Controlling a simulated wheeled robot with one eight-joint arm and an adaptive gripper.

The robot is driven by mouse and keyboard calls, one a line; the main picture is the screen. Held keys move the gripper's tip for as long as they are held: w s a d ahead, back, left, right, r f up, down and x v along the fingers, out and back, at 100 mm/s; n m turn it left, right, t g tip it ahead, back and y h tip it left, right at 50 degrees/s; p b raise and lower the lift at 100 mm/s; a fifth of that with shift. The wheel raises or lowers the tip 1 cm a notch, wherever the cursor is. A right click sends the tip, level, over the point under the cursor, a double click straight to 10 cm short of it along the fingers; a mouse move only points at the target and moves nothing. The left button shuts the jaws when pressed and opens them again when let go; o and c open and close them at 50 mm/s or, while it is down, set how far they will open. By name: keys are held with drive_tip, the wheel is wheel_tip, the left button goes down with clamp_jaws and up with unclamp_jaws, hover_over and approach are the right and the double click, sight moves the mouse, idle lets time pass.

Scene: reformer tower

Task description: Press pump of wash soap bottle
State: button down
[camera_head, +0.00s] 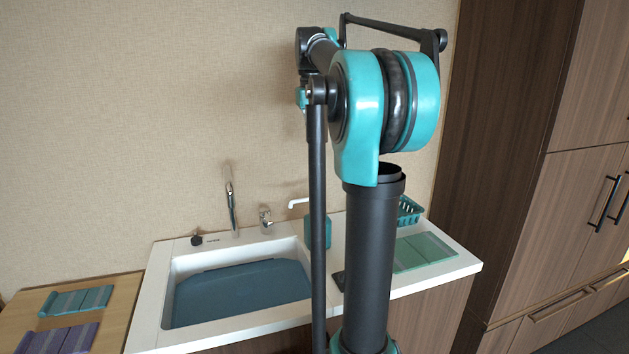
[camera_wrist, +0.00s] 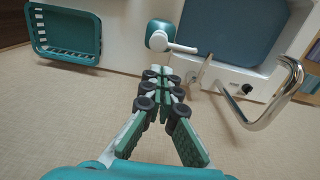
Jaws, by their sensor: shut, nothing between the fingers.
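The wash soap bottle (camera_head: 319,234) is teal and stands at the back of the counter, right of the sink. Its white pump spout (camera_head: 297,202) points left, and my arm link hides part of the bottle. In the wrist view the bottle (camera_wrist: 157,30) is seen from above, with the white pump head (camera_wrist: 159,41) and its spout on top. My gripper (camera_wrist: 160,72) is shut and empty. Its fingertips appear just below the pump head in that picture, with a visible gap; the height between them is hard to judge. In the head view I cannot make out the gripper.
A tall faucet (camera_head: 232,208) and a small tap (camera_head: 265,217) stand behind the sink (camera_head: 168,290). In the wrist view a chrome faucet (camera_wrist: 290,88) curves at the right. A teal basket (camera_head: 409,210) stands right of the bottle. The beige wall is close behind.

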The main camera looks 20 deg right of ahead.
sight(316, 195)
drive_tip(key=f, duration=1.4)
drive_tip(key=shift+d, duration=0.25)
drive_tip(key=shift+f, duration=0.1)
drive_tip(key=shift+s+f, duration=0.1)
drive_tip(key=shift+f, duration=1.25)
drive_tip(key=shift+r, duration=0.1)
wheel_tip(316, 195, up, 14)
drive_tip(key=shift+a, duration=0.25)
